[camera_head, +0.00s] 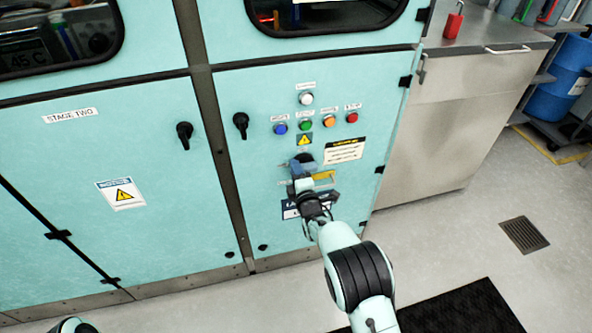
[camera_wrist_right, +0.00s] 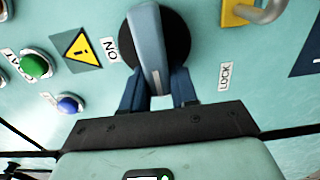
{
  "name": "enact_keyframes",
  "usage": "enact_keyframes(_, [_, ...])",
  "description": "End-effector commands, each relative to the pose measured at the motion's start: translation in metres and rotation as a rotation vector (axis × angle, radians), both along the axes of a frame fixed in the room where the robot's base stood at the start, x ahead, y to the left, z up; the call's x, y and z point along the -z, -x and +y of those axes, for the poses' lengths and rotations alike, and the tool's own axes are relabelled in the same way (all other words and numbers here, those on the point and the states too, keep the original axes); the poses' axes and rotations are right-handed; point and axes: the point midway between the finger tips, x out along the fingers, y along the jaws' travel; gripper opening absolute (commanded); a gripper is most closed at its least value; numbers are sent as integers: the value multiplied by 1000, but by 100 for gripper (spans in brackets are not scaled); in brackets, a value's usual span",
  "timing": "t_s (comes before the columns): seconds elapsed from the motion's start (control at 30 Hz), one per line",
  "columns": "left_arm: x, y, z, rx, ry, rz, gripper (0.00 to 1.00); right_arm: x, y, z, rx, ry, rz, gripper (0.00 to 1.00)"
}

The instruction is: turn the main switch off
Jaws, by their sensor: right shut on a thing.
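The main switch (camera_wrist_right: 178,32) is a round black base with a blue-grey lever handle across it on the pale teal cabinet door. It also shows in the head view (camera_head: 305,157), partly hidden by my gripper. My right gripper (camera_wrist_right: 157,84) has its blue fingers on both sides of the handle's near end and is shut on it. In the wrist view, an ON label (camera_wrist_right: 111,51) lies left of the base and a LOCK label (camera_wrist_right: 225,76) right of it. The handle runs roughly up and down there, between the two labels. My left gripper is out of view.
A yellow bracket (camera_wrist_right: 238,14) with a metal loop sits close beside the switch. Coloured buttons (camera_head: 305,125) and a warning sign (camera_head: 304,140) are above it. Black door handles (camera_head: 240,124) stick out to the left.

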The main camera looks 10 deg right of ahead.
Motion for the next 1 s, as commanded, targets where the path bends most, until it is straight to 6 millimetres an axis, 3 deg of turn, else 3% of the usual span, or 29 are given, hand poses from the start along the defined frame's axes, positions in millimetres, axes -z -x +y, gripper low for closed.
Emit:
enact_keyframes(0.4, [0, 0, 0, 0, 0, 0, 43, 1, 0, -1, 1, 9, 1, 0])
enact_keyframes(0.43, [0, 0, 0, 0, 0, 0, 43, 1, 0, -1, 1, 9, 1, 31])
enact_keyframes(0.5, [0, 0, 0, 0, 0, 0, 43, 1, 0, -1, 1, 8, 1, 49])
enact_keyframes(0.83, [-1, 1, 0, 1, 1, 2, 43, 0, 2, 0, 0, 7, 1, 49])
enact_keyframes(1.0, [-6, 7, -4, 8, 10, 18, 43, -1, 18, -1, 0, 7, 2, 49])
